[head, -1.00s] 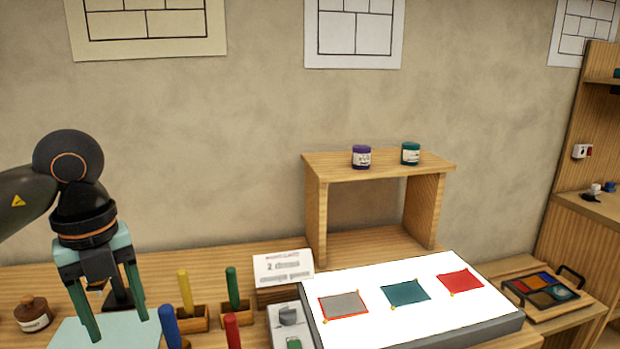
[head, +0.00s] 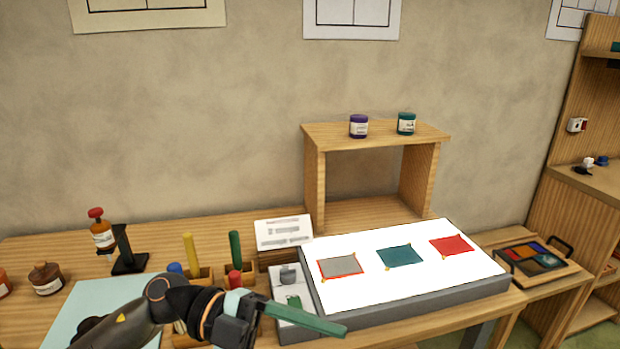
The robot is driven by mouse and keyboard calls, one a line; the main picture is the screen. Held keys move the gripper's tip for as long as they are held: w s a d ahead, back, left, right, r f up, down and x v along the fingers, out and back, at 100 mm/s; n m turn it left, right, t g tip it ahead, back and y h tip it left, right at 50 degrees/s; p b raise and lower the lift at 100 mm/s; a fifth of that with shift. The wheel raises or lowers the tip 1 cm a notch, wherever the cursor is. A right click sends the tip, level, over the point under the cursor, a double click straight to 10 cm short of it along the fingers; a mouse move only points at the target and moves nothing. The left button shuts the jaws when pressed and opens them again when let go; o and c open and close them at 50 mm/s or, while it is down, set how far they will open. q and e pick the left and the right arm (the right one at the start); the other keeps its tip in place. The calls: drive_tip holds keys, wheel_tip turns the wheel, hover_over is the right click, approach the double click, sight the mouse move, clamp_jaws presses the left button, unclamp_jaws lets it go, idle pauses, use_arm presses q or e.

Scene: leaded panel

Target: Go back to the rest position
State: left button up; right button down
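My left gripper (head: 335,329) shows at the bottom centre of the head view, its arm coming in low from the left. My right gripper is not in view.
The lit panel (head: 430,275) bears grey (head: 340,265), teal (head: 400,256) and red (head: 452,246) pieces. Behind it stands a wooden riser (head: 375,133) with two jars. Coloured sticks, a bottle (head: 102,232) and a pale mat (head: 90,295) are on the left. A tray (head: 540,258) is at right.

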use_arm(q)
drive_tip(key=w+a+f+n+t+h, duration=0.2)
drive_tip(key=w+n+t+h, duration=0.4)
drive_tip(key=n+t, duration=0.8)
drive_tip(key=w+a+f+n+t+y, duration=0.2)
drive_tip(key=a+f+n+t+y, duration=0.15)
drive_tip(key=f+n+y, duration=0.2)
drive_tip(key=w+a+f+n+t+y, duration=0.2)
drive_tip(key=a+f+n+t+y, duration=0.1)
drive_tip(key=f+n+t+y, duration=0.3)
drive_tip(key=s+a+f+n+g+y, duration=0.1)
drive_tip(key=s+a+f+g+y, duration=0.2)
drive_tip(key=s+f, duration=0.3)
drive_tip(key=s+a+f+n+g+y, duration=0.2)
drive_tip(key=s+f, duration=0.3)
drive_tip(key=f, duration=0.6)
drive_tip(key=s+a+f+n+g+y, duration=0.2)
drive_tip(key=s+a+f+g+y, duration=0.1)
drive_tip(key=s+f, duration=0.3)
wheel_tip(320, 180, down, 3)
drive_tip(key=shift+s+a+r+g+y, duration=0.1)
drive_tip(key=shift+s+a+g+y, duration=0.25)
drive_tip(key=shift+a+g, duration=0.1)
drive_tip(key=shift+w, duration=0.1)
